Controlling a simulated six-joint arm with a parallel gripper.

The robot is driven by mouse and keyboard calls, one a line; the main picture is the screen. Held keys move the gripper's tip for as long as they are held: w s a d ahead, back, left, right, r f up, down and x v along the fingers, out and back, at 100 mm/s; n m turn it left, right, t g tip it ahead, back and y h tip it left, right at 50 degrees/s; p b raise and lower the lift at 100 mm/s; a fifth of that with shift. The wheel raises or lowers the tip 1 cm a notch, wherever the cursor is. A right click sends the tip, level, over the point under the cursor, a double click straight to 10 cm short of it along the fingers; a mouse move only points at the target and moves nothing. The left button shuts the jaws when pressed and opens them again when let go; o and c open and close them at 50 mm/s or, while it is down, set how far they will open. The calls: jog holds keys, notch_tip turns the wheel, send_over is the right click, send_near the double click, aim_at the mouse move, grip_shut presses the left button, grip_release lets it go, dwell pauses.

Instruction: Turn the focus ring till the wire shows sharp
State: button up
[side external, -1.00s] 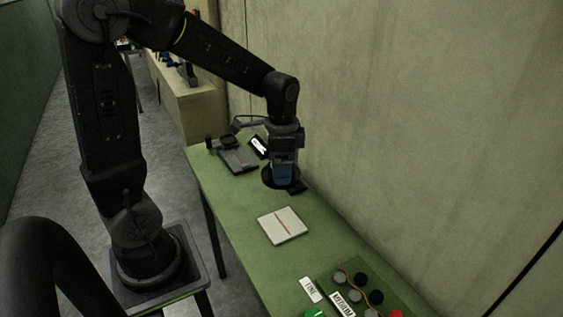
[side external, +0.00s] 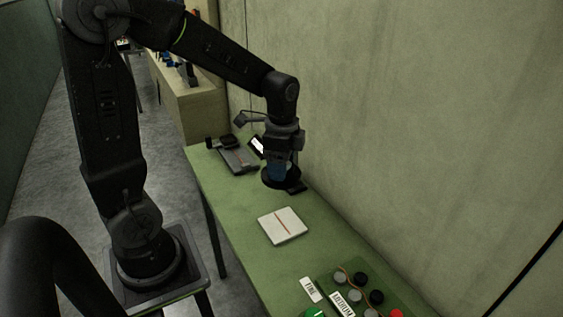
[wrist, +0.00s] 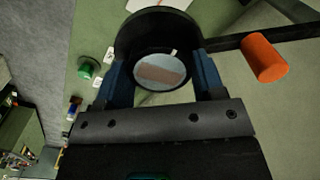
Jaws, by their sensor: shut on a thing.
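In the side view my gripper (side external: 279,176) points down over the green table at a round black ring (side external: 268,184). In the wrist view its blue fingers stand on either side of the black focus ring (wrist: 150,24) and are shut on it. Inside the ring is a pale grey-blue disc (wrist: 148,82) with a broad brown band, the wire (wrist: 160,74); its edges look soft, and fine detail is too small to tell. A small bright screen (side external: 257,145) stands behind the gripper, its content unreadable.
A white pad with a brownish line (side external: 283,225) lies in front. Nearer are white label cards (side external: 312,290) and a green board (side external: 336,276) with several round pieces. An orange cylinder (wrist: 264,57) sits by a dark bar at right. The wall is close on the right.

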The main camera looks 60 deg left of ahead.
jog(key=shift+m, duration=0.3)
jog(key=o, duration=0.9)
notch_tip(320, 180, up, 14)
jog(key=shift+f, duration=0.1)
jog(key=s+d+f+n+t, duration=0.1)
jog(key=s+d+n+t, duration=0.1)
jog(key=s+n, duration=0.1)
jog(key=s+d+f+n+t, duration=0.1)
jog(key=s+d+f+n, duration=0.1)
jog(key=s+d+n, duration=0.1)
jog(key=s+d+f+n+t, duration=0.1)
jog(key=s+d+n+t, duration=0.1)
jog(key=s, duration=0.3)
jog(key=shift+s+d+f+n+t, duration=0.3)
jog(key=shift+d+n, duration=0.2)
jog(key=shift+n, duration=0.3)
